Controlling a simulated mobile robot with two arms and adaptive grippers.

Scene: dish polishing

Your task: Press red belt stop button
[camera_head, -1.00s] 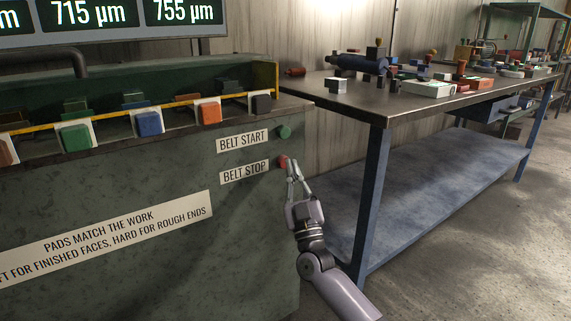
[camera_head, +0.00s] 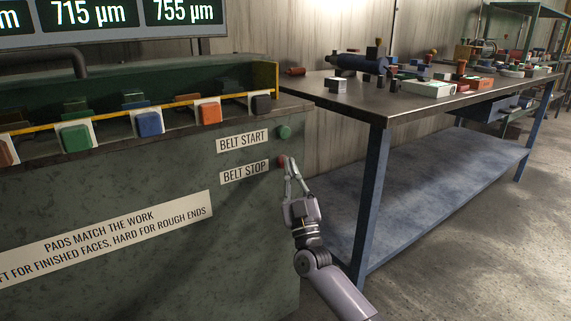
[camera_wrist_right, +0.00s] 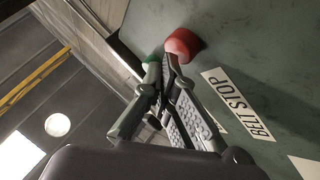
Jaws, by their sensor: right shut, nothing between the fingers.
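The red belt stop button (camera_head: 282,161) sits on the front of the green machine, right of the "BELT STOP" label (camera_head: 244,172). It also shows in the right wrist view (camera_wrist_right: 183,45). My right gripper (camera_head: 289,162) is shut and empty, with its fingertips at the red button. In the right wrist view the fingertips (camera_wrist_right: 161,60) overlap the button's lower left edge; I cannot tell whether they touch it. The green belt start button (camera_head: 285,132) is just above and is partly hidden behind the fingers in the wrist view. My left gripper is not in view.
The machine (camera_head: 240,250) carries a row of coloured pads along its top ledge. A workbench (camera_head: 350,98) with a blue frame and many small items stands close on the right. Open floor (camera_head: 480,260) lies at the lower right.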

